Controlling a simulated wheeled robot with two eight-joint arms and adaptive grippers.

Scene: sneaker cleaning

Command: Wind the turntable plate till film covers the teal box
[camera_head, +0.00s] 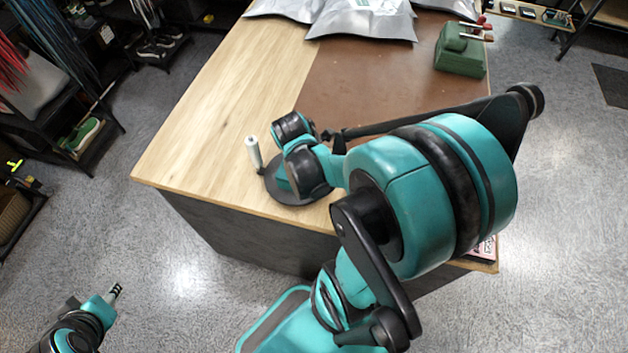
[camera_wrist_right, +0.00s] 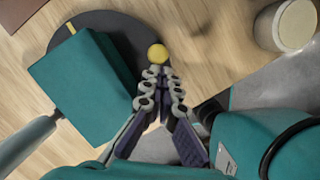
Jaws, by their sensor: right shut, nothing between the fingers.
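The turntable plate (camera_wrist_right: 118,24) is a dark disc on the wooden table. It carries the teal box (camera_wrist_right: 85,85), whose visible faces show plain teal. A yellow ball knob (camera_wrist_right: 157,54) sits near the plate's rim. My right gripper (camera_wrist_right: 160,80) is shut and empty, its fingertips just beside the knob; I cannot tell whether they touch. In the head view, my right arm partly hides the plate (camera_head: 290,199) and box and hides that gripper. A pale film roll (camera_head: 253,151) stands upright left of the plate. My left gripper (camera_head: 115,292) hangs over the floor, too small to read.
The table (camera_head: 205,130) has clear wood to the left and a brown mat (camera_head: 360,80). Silver pouches (camera_head: 365,18) lie at the back. A green block (camera_head: 459,52) stands at the back right. A pale round container (camera_wrist_right: 290,25) shows in the wrist view.

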